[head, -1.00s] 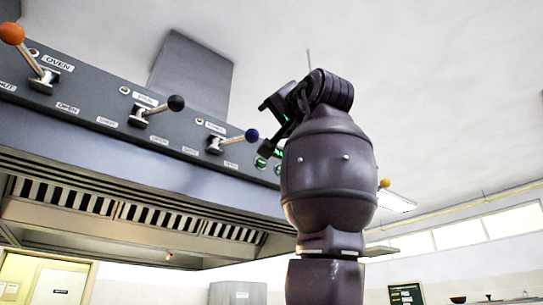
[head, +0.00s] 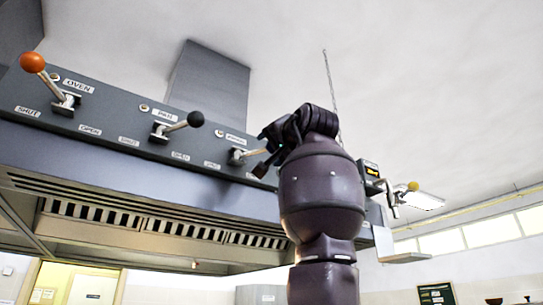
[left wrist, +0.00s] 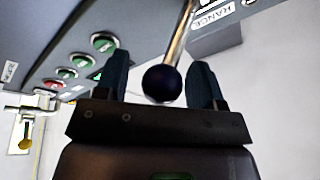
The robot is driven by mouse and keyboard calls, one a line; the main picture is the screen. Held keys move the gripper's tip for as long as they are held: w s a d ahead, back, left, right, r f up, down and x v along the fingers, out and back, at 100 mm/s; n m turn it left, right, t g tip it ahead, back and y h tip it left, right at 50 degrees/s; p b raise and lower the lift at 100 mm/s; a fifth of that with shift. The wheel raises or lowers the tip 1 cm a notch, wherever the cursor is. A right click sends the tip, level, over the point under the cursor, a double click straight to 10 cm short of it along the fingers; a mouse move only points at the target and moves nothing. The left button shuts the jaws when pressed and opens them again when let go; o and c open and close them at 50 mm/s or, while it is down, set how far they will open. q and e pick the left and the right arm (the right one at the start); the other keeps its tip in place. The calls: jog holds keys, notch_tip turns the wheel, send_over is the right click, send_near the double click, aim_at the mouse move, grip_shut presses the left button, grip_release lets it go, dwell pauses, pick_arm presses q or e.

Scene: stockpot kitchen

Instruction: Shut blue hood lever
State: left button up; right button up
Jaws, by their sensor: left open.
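The blue hood lever (head: 248,153) is the third lever along the grey hood panel. Its stick points right, and its ball is hidden behind my left gripper in the head view. In the left wrist view the dark blue ball (left wrist: 162,84) sits between the two fingers, with gaps on both sides. My left gripper (head: 264,163) is open around the ball and not closed on it. Its fingers also show in the left wrist view (left wrist: 158,72). My right gripper is not in view.
A black-balled lever (head: 178,126) and an orange-balled lever (head: 52,79) stand to the left on the panel. Green and red buttons (left wrist: 103,42) lie beside the fingers in the left wrist view. A yellow-knobbed lever (head: 412,187) is at the panel's right end.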

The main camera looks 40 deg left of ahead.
pick_arm(q)
jog(key=shift+w+a+r, duration=0.2)
jog(key=shift+a, duration=0.3)
